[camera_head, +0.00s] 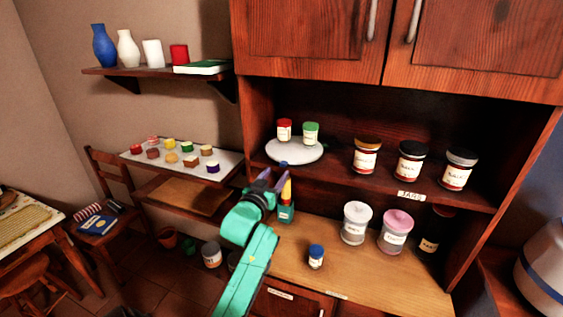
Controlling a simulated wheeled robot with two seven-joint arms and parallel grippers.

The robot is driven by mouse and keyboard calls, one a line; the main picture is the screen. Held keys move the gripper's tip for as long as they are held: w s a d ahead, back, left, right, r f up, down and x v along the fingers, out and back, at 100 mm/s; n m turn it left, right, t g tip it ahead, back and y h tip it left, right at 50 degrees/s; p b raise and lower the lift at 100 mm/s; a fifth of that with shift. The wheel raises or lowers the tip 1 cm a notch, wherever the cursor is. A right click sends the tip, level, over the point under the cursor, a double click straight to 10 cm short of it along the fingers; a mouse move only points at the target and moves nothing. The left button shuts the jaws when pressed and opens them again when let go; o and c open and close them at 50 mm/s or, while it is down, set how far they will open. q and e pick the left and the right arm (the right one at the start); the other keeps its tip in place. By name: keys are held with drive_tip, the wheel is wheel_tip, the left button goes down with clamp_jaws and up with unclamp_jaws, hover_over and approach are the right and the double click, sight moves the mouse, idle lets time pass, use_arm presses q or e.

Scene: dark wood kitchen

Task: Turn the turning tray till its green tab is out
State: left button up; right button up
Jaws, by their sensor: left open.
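The turning tray (282,155) is a pale round disc at the left end of the hutch shelf. A jar with a red lid (284,130) and a jar with a green lid (311,133) stand on it. A small blue spot, perhaps a tab, shows at the tray's front edge (284,163). I see no green tab on the visible rim. My left gripper (273,178) is open, just below and in front of the tray's front left edge. I cannot tell whether it touches the tray. My right gripper is not in view.
Below, a teal holder (286,214) with a yellow item stands close to my gripper. A white-lidded jar (355,223), a pink-lidded jar (395,231) and a blue-lidded jar (316,257) stand on the counter.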

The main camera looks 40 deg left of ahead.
sight(282, 166)
use_arm(q)
drive_tip(key=x, duration=0.3)
drive_tip(key=shift+w+r+p, duration=0.2)
drive_tip(key=shift+p, duration=0.15)
drive_tip(key=shift+w+a+f, duration=0.2)
drive_tip(key=shift+w, duration=0.3)
clamp_jaws()
idle(0.6)
